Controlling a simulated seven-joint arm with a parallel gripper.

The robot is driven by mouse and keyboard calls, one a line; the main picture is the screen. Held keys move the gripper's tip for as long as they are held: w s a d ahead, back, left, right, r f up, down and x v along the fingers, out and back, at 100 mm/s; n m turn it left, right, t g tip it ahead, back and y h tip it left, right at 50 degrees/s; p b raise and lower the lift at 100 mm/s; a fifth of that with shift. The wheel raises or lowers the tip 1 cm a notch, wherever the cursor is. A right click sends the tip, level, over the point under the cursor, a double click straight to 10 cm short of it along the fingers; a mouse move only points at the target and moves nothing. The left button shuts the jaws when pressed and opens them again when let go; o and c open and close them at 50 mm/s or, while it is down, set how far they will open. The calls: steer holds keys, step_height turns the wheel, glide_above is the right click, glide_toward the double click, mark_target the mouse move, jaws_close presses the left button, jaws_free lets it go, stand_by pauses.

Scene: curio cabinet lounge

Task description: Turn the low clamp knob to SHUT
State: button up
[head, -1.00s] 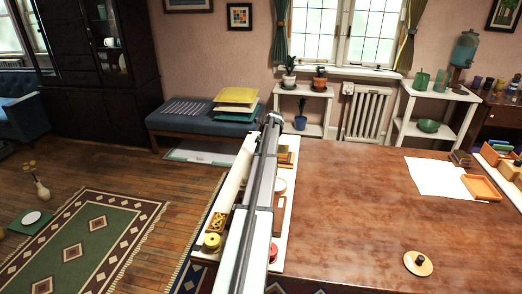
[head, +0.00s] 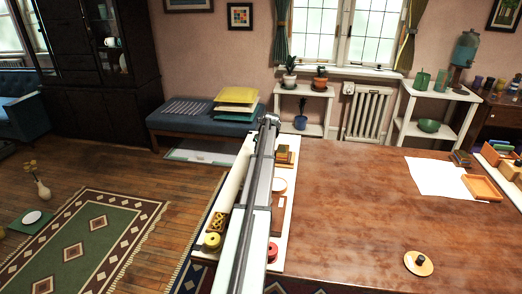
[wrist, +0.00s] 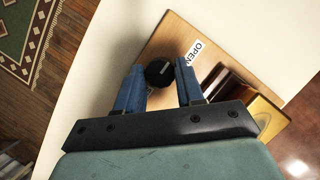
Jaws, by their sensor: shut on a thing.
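In the wrist view, a round black knob (wrist: 159,72) stands on a wooden board (wrist: 178,30). A white label reading OPEN (wrist: 196,51) lies on the board to the right of the knob. My gripper (wrist: 158,68) has its two blue fingers on either side of the knob and is shut on it. A light mark shows on the knob's top, but I cannot read its setting. No SHUT label is visible. In the head view my arm covers the knob and my gripper.
In the head view, a white strip (head: 279,262) along the table's left edge carries a yellow round piece (head: 212,241) and a red one (head: 272,252). The brown tabletop (head: 345,215) is largely clear.

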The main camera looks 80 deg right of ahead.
steer(key=o, duration=1)
steer(key=v, duration=1.3)
steer(key=shift+r, duration=0.4)
